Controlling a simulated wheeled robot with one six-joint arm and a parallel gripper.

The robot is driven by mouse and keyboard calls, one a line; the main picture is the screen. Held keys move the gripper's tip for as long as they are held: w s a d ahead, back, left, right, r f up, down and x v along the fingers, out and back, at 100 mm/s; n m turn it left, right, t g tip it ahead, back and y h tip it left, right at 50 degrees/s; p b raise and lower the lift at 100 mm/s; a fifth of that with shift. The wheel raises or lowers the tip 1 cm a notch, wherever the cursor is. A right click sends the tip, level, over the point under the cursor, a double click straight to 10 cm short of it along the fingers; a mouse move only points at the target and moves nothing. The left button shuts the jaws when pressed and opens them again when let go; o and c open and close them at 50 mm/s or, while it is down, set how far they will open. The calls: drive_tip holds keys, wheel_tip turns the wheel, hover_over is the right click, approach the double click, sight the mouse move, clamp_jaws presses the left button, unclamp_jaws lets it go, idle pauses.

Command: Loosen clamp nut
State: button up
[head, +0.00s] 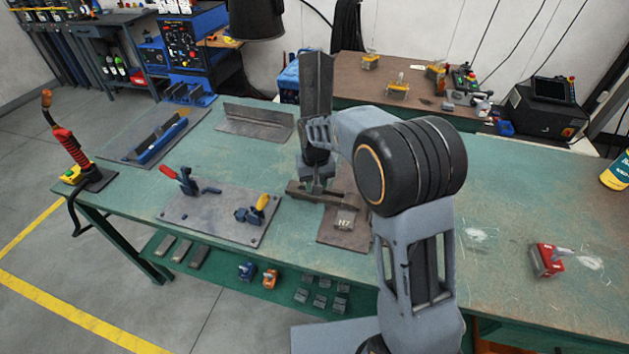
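My gripper (317,186) points down over a dark clamp bar (330,198) on a brown steel plate (338,238) near the middle of the green table. The fingertips are at the top of the clamp, and I cannot tell whether they touch it. No nut can be made out; the gripper covers the spot over the bar. The fingers are too small and dark to tell open from shut. A small block marked H7 (344,223) sits on the plate just in front of the clamp.
A plate with toggle clamps (216,222) lies left of the gripper. A steel angle piece (256,121) lies further back. A red magnet-like block (547,261) is at right. The green table (500,190) is mostly clear right of my arm.

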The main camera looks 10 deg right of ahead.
drive_tip(key=n+p, duration=0.1)
drive_tip(key=n, duration=0.3)
drive_tip(key=shift+w+r+n, duration=0.1)
drive_tip(key=shift+r+n, duration=0.05)
drive_tip(key=shift+n, duration=0.15)
drive_tip(key=n, duration=0.3)
drive_tip(key=shift+n, duration=0.3)
drive_tip(key=n+p, duration=0.1)
drive_tip(key=n, duration=0.3)
drive_tip(key=shift+n, duration=0.3)
drive_tip(key=n, duration=0.3)
drive_tip(key=shift+n, duration=0.3)
drive_tip(key=n+p, duration=0.1)
drive_tip(key=n, duration=0.6)
drive_tip(key=shift+w, duration=0.1)
drive_tip(key=n, duration=0.3)
drive_tip(key=shift+n, duration=2.3)
